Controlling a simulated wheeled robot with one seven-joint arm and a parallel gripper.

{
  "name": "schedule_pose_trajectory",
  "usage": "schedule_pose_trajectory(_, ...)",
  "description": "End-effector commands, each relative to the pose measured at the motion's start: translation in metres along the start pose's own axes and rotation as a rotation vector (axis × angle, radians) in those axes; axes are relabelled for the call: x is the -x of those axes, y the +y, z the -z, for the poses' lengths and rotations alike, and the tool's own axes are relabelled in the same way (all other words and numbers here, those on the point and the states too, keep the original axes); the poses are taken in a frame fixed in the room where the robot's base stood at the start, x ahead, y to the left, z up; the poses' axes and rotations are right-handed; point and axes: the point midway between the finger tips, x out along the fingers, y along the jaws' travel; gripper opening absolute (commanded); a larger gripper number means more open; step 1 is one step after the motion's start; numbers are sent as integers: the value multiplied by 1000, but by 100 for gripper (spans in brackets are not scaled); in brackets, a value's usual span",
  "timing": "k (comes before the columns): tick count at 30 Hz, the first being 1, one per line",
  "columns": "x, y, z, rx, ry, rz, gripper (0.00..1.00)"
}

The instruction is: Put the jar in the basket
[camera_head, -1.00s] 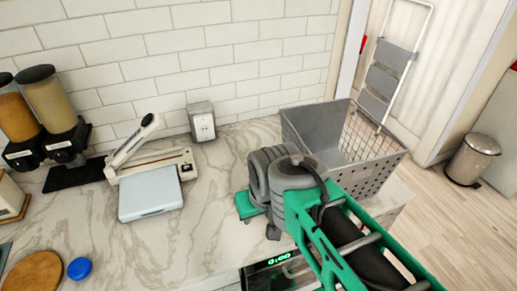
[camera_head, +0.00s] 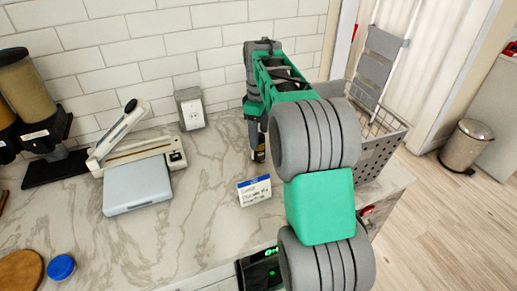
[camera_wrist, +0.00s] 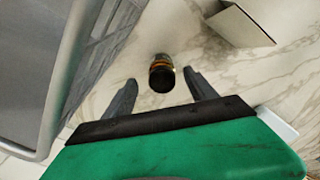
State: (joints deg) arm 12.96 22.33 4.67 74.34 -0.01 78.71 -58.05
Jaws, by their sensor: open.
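The jar (camera_wrist: 161,75) is small, with a dark top and an amber band. In the wrist view it stands on the marble counter between and just beyond my open, empty fingers. In the head view the jar (camera_head: 259,155) shows only in part, below my gripper (camera_head: 257,128) and beside my arm. My gripper (camera_wrist: 160,78) points down at the jar; whether a finger touches it I cannot tell. The grey basket (camera_head: 377,158) stands to the right of my gripper, partly hidden by my arm. Its wall (camera_wrist: 38,70) fills the left of the wrist view.
A small written card (camera_head: 255,190) stands in front of the jar; a folded card (camera_wrist: 240,22) shows at upper right in the wrist view. The counter between is clear.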

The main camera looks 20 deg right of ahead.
Motion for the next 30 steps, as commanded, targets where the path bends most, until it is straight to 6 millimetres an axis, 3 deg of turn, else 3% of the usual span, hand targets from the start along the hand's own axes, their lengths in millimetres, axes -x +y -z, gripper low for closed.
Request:
schedule_pose_trajectory(6, -37, -4, 0, -1, -1, 2, 66)
schedule_pose_trajectory(14, -44, -3, 0, -2, 1, -1, 66)
schedule_pose_trajectory(30, -44, -3, 0, -2, 1, -1, 23)
